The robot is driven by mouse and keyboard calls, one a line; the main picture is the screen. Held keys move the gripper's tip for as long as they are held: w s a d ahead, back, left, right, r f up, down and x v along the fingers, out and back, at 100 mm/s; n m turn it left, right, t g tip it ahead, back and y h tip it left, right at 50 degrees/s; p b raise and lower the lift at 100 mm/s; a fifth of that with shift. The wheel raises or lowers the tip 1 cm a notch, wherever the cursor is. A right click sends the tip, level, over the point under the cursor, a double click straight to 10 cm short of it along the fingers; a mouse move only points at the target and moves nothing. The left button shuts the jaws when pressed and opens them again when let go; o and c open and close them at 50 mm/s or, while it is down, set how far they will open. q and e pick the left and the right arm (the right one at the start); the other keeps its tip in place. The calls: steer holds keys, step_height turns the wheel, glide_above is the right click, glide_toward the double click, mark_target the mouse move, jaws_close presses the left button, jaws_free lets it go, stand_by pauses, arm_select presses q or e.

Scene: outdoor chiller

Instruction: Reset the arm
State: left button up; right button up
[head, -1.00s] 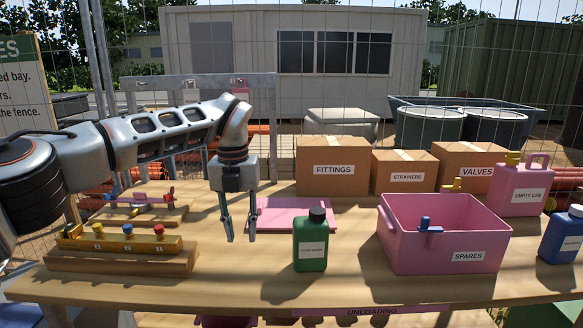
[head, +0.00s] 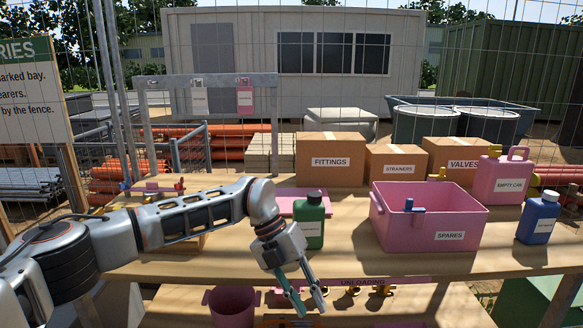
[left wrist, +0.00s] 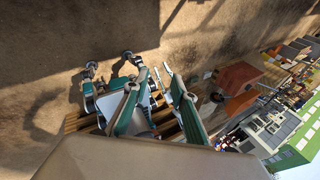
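My left arm reaches in from the left in the head view. My left gripper (head: 306,300) hangs in front of the table's front edge, pointing down, with its two fingers apart and nothing between them. The left wrist view also shows its parted fingers (left wrist: 158,105) with no object between them. The upper part of the gripper overlaps the lower left of the green bottle (head: 310,222) in the picture. My right gripper is in neither view.
The wooden table (head: 400,262) bears a pink spares crate (head: 435,222), a pink can (head: 500,182), a blue bottle (head: 538,218) and cardboard boxes (head: 331,158). Below its front edge are brass fittings (head: 380,288) and a pink bucket (head: 232,305). My arm hides much of the table's left side.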

arm_select(q)
steer(key=s+d+r+n+h, duration=0.2)
steer(key=s+d+n+h, duration=0.2)
steer(key=s+d+h, duration=1.05)
steer(key=w+a+f+n+t+y, duration=0.1)
steer(key=w+a+f+n+t, duration=0.1)
steer(key=w+a+n+t, duration=0.4)
steer(key=w+a+f+n+t, duration=0.1)
steer(key=w+f+n+t, duration=0.1)
steer(key=n+t, duration=0.65)
steer(key=a+f+n+t+y, duration=0.4)
steer(key=a+f+n+y, duration=0.45)
steer(key=a, duration=0.25)
steer(key=s+a+f+n+g+y, duration=0.5)
steer(key=s+a+f+n+y, duration=0.2)
steer(key=s+a+f, duration=1)
steer(key=a+f, duration=0.3)
steer(key=shift+a+f+n+y, duration=0.15)
steer(key=shift+f+n+y, duration=0.15)
steer(key=shift+y, duration=0.1)
